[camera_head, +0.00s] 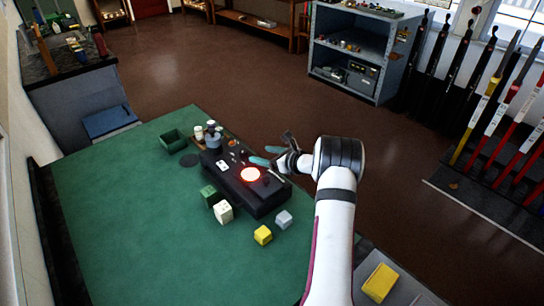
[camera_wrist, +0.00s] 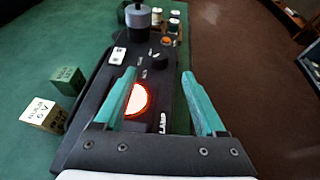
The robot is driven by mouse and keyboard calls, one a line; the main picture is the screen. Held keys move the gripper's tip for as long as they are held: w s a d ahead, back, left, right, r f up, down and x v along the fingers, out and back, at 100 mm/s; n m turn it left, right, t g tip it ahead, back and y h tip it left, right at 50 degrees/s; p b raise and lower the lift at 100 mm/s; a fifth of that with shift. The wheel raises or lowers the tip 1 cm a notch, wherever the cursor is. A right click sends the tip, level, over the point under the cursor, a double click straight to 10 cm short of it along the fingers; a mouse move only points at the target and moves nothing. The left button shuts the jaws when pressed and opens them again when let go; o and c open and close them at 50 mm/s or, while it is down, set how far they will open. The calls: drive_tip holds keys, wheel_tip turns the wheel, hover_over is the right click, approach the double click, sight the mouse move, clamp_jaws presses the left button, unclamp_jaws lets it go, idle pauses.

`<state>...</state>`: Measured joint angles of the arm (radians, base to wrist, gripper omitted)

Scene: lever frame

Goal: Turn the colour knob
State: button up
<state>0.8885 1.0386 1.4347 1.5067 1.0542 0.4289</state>
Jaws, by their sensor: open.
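A long black control box (camera_head: 240,180) lies on the green table, with a round lamp (camera_head: 250,174) glowing red on top. The lamp shows in the wrist view (camera_wrist: 138,101) beside my left finger. A small dark knob (camera_wrist: 158,61) stands on the box beyond the fingertips, with small white lettering near it. The lettering is too small to read, so I cannot tell for sure that it is the colour knob. My gripper (camera_wrist: 157,78) has two teal fingers, spread apart with nothing between them, over the box. It also shows above the box in the head view (camera_head: 272,155).
A white switch plate (camera_wrist: 118,55) and a grey cylinder (camera_wrist: 139,20) are at the box's far end. A green block (camera_head: 209,194), white block (camera_head: 223,212), yellow block (camera_head: 263,235) and grey block (camera_head: 284,219) stand nearby. The table's left part is clear.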

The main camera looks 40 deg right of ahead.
drive_tip(key=v, duration=0.4)
drive_tip(key=shift+s+r, duration=0.1)
drive_tip(key=shift+s, duration=0.05)
drive_tip(key=s+a+r+n+g+y, duration=0.15)
drive_tip(key=a+r+n, duration=0.3)
drive_tip(key=a, duration=0.55)
drive_tip(key=s+a+r+n+g+y, duration=0.1)
drive_tip(key=a+r+n+g+y, duration=0.3)
drive_tip(key=a, duration=0.5)
drive_tip(key=s+a+r+n+g+y, duration=0.1)
drive_tip(key=s+a+r+n, duration=0.3)
drive_tip(key=a, duration=0.6)
drive_tip(key=s+a+n+g+h, duration=0.1)
drive_tip(key=s+a+n+g, duration=0.2)
drive_tip(key=s+a+n, duration=0.45)
drive_tip(key=s+a+n+g+h, duration=0.2)
drive_tip(key=s+a+n+g, duration=0.25)
drive_tip(key=s, duration=0.65)
drive_tip(key=s+d+f+n+h, duration=0.2)
drive_tip(key=s+n, duration=0.3)
drive_tip(key=s, duration=0.3)
drive_tip(key=shift+s+d+h, duration=0.3)
drive_tip(key=shift+h, duration=0.15)
